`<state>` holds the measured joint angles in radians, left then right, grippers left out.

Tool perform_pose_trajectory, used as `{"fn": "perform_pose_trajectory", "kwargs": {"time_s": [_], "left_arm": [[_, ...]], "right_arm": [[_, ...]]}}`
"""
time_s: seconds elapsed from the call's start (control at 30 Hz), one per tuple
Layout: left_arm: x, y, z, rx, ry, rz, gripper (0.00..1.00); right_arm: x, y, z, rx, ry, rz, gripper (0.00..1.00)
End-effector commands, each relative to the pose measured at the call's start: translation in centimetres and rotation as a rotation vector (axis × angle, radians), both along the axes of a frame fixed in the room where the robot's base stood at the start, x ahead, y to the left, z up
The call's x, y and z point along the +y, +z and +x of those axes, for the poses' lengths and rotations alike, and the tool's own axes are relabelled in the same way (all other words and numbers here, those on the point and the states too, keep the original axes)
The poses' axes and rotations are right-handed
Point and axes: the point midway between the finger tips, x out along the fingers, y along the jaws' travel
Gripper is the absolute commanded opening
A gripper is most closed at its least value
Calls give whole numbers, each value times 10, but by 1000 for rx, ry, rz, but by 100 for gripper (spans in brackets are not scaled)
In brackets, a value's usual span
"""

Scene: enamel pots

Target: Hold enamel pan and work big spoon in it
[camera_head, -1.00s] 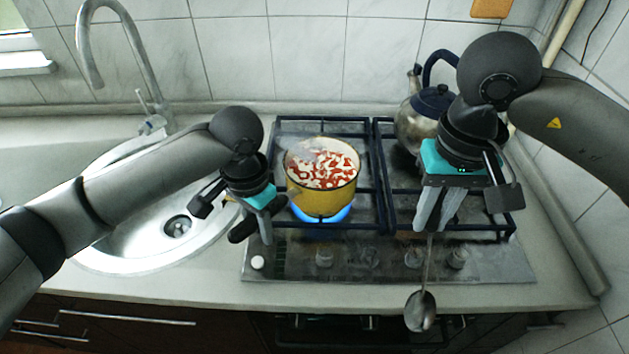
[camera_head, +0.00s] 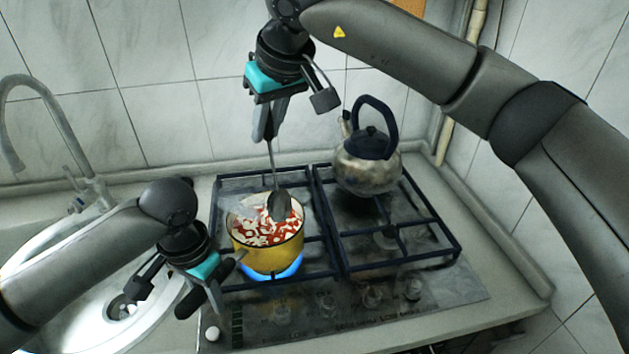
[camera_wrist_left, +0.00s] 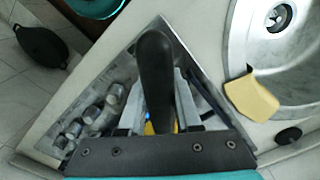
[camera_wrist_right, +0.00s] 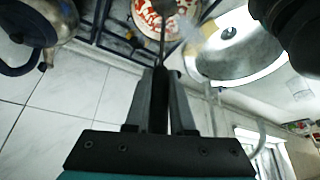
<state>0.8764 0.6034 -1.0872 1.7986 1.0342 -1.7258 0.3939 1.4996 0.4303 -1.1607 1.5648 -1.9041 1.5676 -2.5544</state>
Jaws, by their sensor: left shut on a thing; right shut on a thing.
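The yellow enamel pan (camera_head: 268,256) stands on the lit left burner, filled with red and white pieces. My left gripper (camera_head: 216,288) is shut on the pan's dark handle, which shows between the fingers in the left wrist view (camera_wrist_left: 156,75). My right gripper (camera_head: 268,136) is high above the pan, shut on the upper end of the big spoon (camera_head: 279,206). The spoon hangs bowl down over the pan's contents. Whether its bowl touches them I cannot tell. The pan's contents also show in the right wrist view (camera_wrist_right: 146,16), partly hidden by the spoon.
A metal kettle (camera_head: 367,170) with a dark handle stands on the back right of the black-grated hob (camera_head: 375,268). The sink (camera_head: 70,325) and its tap (camera_head: 45,110) are at left. A blue flame (camera_head: 272,274) burns under the pan. The front right grate is empty.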

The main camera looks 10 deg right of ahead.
Motion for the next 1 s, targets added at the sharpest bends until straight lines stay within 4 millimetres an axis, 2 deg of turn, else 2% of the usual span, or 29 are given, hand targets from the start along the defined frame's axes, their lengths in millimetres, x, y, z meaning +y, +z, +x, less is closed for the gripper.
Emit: {"fn": "perform_pose_trajectory", "kwargs": {"time_s": [0.03, 0.2, 0.37, 0.47, 1.0], "left_arm": [[0, 1, 1, -3, 2, -2, 0], [0, 1, 1, -3, 2, -2, 0], [0, 1, 1, -3, 2, -2, 0], [0, 1, 1, -3, 2, -2, 0], [0, 1, 1, -4, 2, -3, 0]], "right_arm": [[7, 10, 8, -21, 21, 13, 0], [20, 28, 23, -63, 70, 38, 0], [23, 28, 27, -73, 85, 45, 0], [23, 19, 27, -72, 87, 46, 0], [22, -67, 26, -72, 84, 43, 0]]}}
